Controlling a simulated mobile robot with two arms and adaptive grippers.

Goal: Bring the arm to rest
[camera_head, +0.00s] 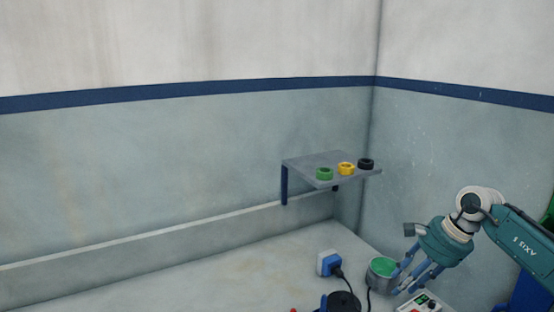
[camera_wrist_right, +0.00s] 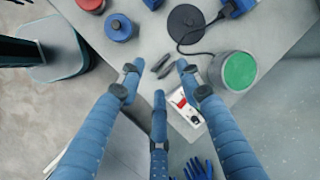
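My right gripper (camera_head: 408,279) has three blue fingers and hangs at the right of the head view, over the right end of the worktop. In the right wrist view its fingers (camera_wrist_right: 160,75) are spread apart with nothing between them that it holds. A pair of small dark grey pieces (camera_wrist_right: 168,66) shows past the fingertips and seems to lie on the worktop below. In the head view the fingers overlap the edge of a grey pot with a green top (camera_head: 383,267); I cannot tell whether they touch. My left gripper is in neither view.
A wall shelf (camera_head: 310,161) holds green (camera_head: 324,174), yellow (camera_head: 346,168) and black (camera_head: 366,163) rolls. Blue gloves (camera_wrist_right: 199,170) lie nearby.

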